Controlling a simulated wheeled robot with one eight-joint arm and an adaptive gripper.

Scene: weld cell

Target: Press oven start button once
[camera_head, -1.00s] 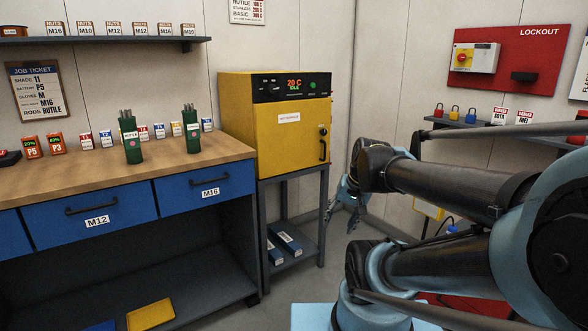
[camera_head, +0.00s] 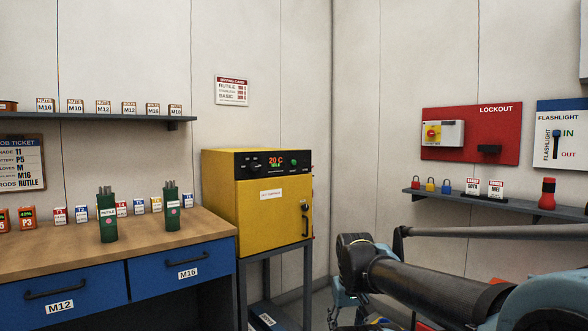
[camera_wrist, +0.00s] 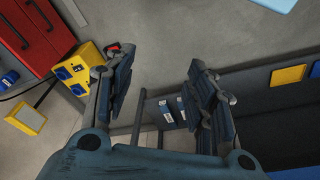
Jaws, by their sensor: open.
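The yellow oven (camera_head: 272,205) stands on a grey metal stand to the right of the workbench. Its black top panel (camera_head: 266,162) has knobs, a display reading 20 C and a round green button (camera_head: 293,162) near the right end. The oven door is closed, with a dark handle on its right side. My gripper (camera_wrist: 157,85) is open and empty in the wrist view, its fingers spread over the grey floor. In the head view only part of it shows, low at the bottom edge, right of and below the oven and apart from it.
The workbench (camera_head: 205,228) at left holds green rod canisters (camera_head: 108,220), batteries and small boxes. A red lockout board (camera_head: 505,148) and a shelf with padlocks (camera_head: 430,186) are on the right wall. A yellow box (camera_wrist: 75,70) with blue sockets stands on the floor in the wrist view.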

